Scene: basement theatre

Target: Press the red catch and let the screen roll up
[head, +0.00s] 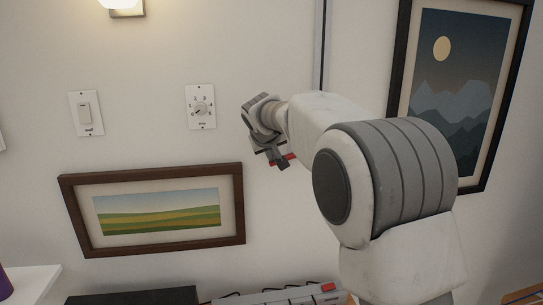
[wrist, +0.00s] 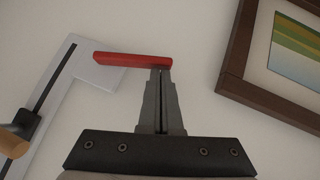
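The red catch (wrist: 133,59) is a flat red bar at the end of a pale metal plate (wrist: 98,72) on the wall in the wrist view. A small red part of it shows beside my gripper in the head view (head: 289,157). My gripper (wrist: 161,70) is shut, with its two fingers side by side and nothing between them. Its tips are at the catch's right end; I cannot tell whether they touch it. In the head view my gripper (head: 279,164) is close to the wall. I cannot make out the screen.
A slotted rail (wrist: 42,95) with a wooden-ended knob (wrist: 14,143) is left in the wrist view. A landscape picture (head: 155,207), a switch (head: 86,113) and a dial (head: 201,107) are on the wall. A mountain picture (head: 458,85) hangs right, behind my arm.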

